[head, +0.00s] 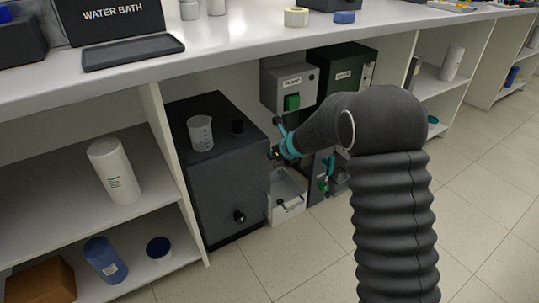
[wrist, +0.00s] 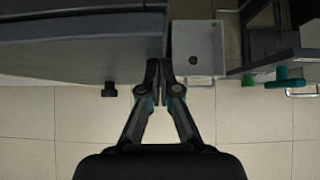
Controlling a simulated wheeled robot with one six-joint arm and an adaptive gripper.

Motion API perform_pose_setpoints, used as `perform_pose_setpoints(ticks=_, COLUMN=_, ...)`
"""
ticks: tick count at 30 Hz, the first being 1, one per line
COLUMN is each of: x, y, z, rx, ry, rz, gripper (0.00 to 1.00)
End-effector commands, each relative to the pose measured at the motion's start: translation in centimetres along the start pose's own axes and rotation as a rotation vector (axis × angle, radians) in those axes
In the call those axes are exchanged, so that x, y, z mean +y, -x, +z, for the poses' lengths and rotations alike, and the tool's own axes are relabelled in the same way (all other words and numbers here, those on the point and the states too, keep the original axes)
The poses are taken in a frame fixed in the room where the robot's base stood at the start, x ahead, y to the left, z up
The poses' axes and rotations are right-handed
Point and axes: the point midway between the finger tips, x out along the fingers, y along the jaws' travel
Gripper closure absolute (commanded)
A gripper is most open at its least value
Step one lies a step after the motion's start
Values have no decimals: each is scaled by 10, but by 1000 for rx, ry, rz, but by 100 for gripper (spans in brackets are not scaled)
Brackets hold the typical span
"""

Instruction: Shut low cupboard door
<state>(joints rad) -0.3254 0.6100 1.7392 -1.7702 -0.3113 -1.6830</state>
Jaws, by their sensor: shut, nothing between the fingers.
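The low cupboard (head: 220,120) is a dark grey box under the bench. Its front door (head: 225,190) carries a black knob (head: 239,217) low down. The wrist view shows the dark door panel (wrist: 60,62) at upper left, with a black knob (wrist: 109,90) below it. My gripper (head: 274,153) is at the right edge of the cupboard front. In the wrist view my gripper (wrist: 160,68) is shut and empty, its tips close to the panel's right end. I cannot tell whether they touch it, or how far the door stands from its frame.
A beaker (head: 200,133) stands on the cupboard. Right of it, a white bin (head: 288,196) sits on the floor, below a grey box (head: 290,84) and a dark green box (head: 343,70). Shelves with bottles (head: 115,172) are at left. The tiled floor in front is clear.

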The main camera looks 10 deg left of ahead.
Motion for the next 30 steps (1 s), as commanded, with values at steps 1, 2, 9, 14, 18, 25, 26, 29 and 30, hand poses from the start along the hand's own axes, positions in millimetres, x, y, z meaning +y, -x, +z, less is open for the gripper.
perform_pose_setpoints(ticks=1, x=-4, y=0, z=5, rx=-9, ry=-1, rz=-4, gripper=100)
perform_pose_setpoints(ticks=2, x=-4, y=0, z=6, rx=-9, ry=0, rz=-4, gripper=100)
perform_pose_setpoints(ticks=9, x=-5, y=-2, z=7, rx=-12, ry=1, rz=-4, gripper=100)
perform_pose_setpoints(ticks=14, x=-4, y=-2, z=7, rx=-12, ry=1, rz=-4, gripper=100)
perform_pose_setpoints(ticks=18, x=-3, y=-1, z=5, rx=-12, ry=1, rz=-4, gripper=100)
perform_pose_setpoints(ticks=25, x=-8, y=16, z=-17, rx=-8, ry=0, rz=-3, gripper=100)
perform_pose_setpoints(ticks=26, x=-8, y=20, z=-21, rx=-8, ry=0, rz=-3, gripper=100)
perform_pose_setpoints(ticks=29, x=-9, y=44, z=-20, rx=-7, ry=1, rz=-2, gripper=100)
perform_pose_setpoints(ticks=30, x=-8, y=53, z=-20, rx=-7, ry=2, rz=-2, gripper=100)
